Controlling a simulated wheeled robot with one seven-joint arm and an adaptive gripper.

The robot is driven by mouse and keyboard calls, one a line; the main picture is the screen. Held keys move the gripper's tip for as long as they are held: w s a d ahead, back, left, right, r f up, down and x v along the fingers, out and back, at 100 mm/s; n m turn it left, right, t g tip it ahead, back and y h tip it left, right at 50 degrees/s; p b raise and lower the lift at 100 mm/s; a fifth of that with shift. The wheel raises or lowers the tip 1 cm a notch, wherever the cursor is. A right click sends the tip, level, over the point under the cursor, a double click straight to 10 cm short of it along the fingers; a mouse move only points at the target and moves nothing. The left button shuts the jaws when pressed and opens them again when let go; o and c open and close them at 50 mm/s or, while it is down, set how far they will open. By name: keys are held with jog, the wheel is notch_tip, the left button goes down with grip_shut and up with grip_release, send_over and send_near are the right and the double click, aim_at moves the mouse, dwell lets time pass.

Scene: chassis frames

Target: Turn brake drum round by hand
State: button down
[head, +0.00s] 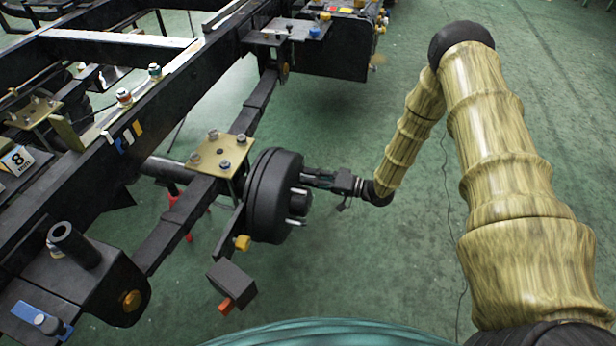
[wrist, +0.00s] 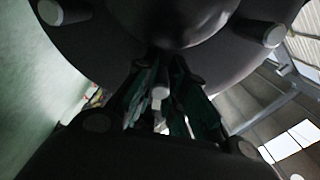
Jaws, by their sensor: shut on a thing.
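The black brake drum (head: 266,195) sits upright on the end of the axle, its hub and silver wheel studs facing right. My gripper (head: 308,177) reaches the drum's face from the right, at its upper part. In the wrist view, my gripper's dark fingers (wrist: 160,100) are shut on a wheel stud (wrist: 159,91) just below the round hub (wrist: 185,22). Other wheel studs stand free to the left (wrist: 50,12) and right (wrist: 273,36). The exact contact of the fingertips is dark and partly hidden. In the head view, the fingers hide the gripped stud.
The black chassis frame (head: 95,165) runs diagonally at left, with a brass plate (head: 222,153) bolted beside the drum. A dark block (head: 231,285) with an orange end is below the drum. Green floor (head: 370,265) is open to the right. A thin cable lies there.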

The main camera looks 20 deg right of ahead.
jog(key=shift+s+f, duration=0.1)
jog(key=c, duration=1.5)
grip_release()
jog(key=shift+o, duration=0.4)
jog(key=shift+s+d, duration=0.15)
jog(key=shift+d, duration=0.1)
jog(key=v, duration=1.1)
jog(key=shift+d, duration=0.15)
jog(key=shift+s, duration=0.1)
